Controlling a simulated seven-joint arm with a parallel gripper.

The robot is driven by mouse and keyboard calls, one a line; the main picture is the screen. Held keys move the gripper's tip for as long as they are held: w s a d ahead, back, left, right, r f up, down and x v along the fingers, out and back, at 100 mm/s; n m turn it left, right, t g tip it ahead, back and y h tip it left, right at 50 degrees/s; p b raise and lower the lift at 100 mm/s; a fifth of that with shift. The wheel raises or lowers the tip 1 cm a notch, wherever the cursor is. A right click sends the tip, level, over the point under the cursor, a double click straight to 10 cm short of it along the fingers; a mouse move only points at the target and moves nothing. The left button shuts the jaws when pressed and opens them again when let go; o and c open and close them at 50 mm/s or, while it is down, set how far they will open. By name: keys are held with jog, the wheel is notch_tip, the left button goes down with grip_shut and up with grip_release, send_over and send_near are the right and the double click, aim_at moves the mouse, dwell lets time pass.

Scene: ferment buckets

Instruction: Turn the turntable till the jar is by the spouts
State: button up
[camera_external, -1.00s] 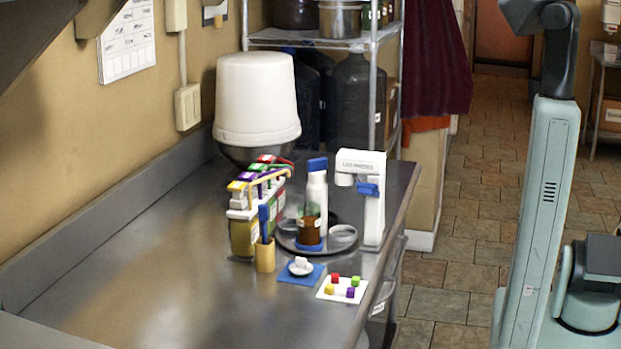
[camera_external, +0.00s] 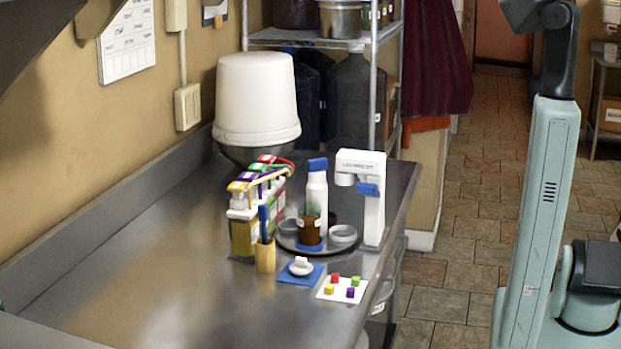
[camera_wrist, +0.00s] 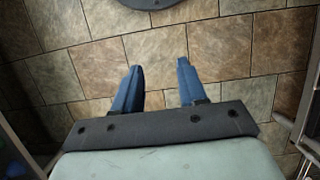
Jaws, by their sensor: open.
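The turntable (camera_external: 327,249) is a round dark tray on the steel counter. On its near side stands a small brown jar (camera_external: 310,231) with a pale label and a greenish top. A white bottle with a blue cap (camera_external: 317,190) stands behind the jar, and shallow grey dishes (camera_external: 342,234) are at the sides. The spouts (camera_external: 262,174), coloured and curved, top a row of bottles left of the turntable. The jar is right of this row, with a gap between. My gripper (camera_wrist: 160,68) is open and empty over the tiled floor, away from the counter.
A white dispenser (camera_external: 373,200) stands close right of the turntable. A wooden holder (camera_external: 265,256), a blue mat (camera_external: 291,277) with a small dish and a white card (camera_external: 343,289) with coloured cubes lie in front. The counter's left (camera_external: 150,265) is clear.

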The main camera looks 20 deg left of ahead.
jog(key=w+a+r+n+t, duration=0.2)
jog(key=w+a+r, duration=0.3)
jog(key=w+r, duration=0.35)
jog(key=w+a+r+n+t, duration=0.1)
jog(key=w+a+r, duration=0.3)
jog(key=w+r, duration=0.5)
jog(key=w+a+r+n+y, duration=0.15)
jog(key=a+r+n, duration=0.25)
jog(key=a+r, duration=0.55)
jog(key=w+a+r+n+y, duration=0.1)
jog(key=w+a+r+n, duration=0.35)
jog(key=a, duration=0.85)
jog(key=s+a+r+n, duration=0.2)
jog(key=s+a+r, duration=0.1)
jog(key=a+r, duration=0.35)
jog(key=s+a+r+n, duration=0.2)
jog(key=s+a+r, duration=0.2)
jog(key=a+r, duration=0.3)
jog(key=n+g, duration=0.2)
jog(key=n, duration=1)
send_near(318, 159)
jog(key=shift+m+y, duration=0.25)
jog(key=shift+y, duration=0.1)
jog(key=x, duration=0.9)
jog(key=shift+d+f, duration=0.2)
jog(key=shift+d, duration=0.1)
